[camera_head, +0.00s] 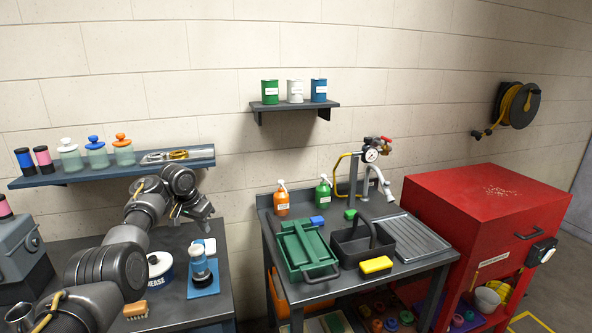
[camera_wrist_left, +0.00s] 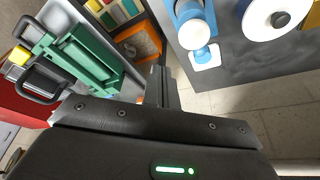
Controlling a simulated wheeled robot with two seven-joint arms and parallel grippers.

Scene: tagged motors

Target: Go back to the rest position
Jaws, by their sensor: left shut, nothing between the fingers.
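My left gripper (camera_head: 203,214) hangs in the air in front of the wall, at the end of my left arm, which comes in from the lower left. It is shut and empty. In the left wrist view its closed fingers (camera_wrist_left: 158,88) point at the gap between two benches. In the head view the gripper is above and right of a blue-and-white bottle (camera_head: 200,266) on a blue mat (camera_head: 204,287). It touches nothing that I can see. My right gripper is not in view.
The left bench (camera_head: 190,312) holds a white tub (camera_head: 160,270) and a brush (camera_head: 136,310). A shelf (camera_head: 60,176) with jars is close behind my arm. The right bench (camera_head: 345,292) holds a green toolbox (camera_head: 304,250) and a black caddy (camera_head: 361,243). A red cabinet (camera_head: 480,210) stands farther right.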

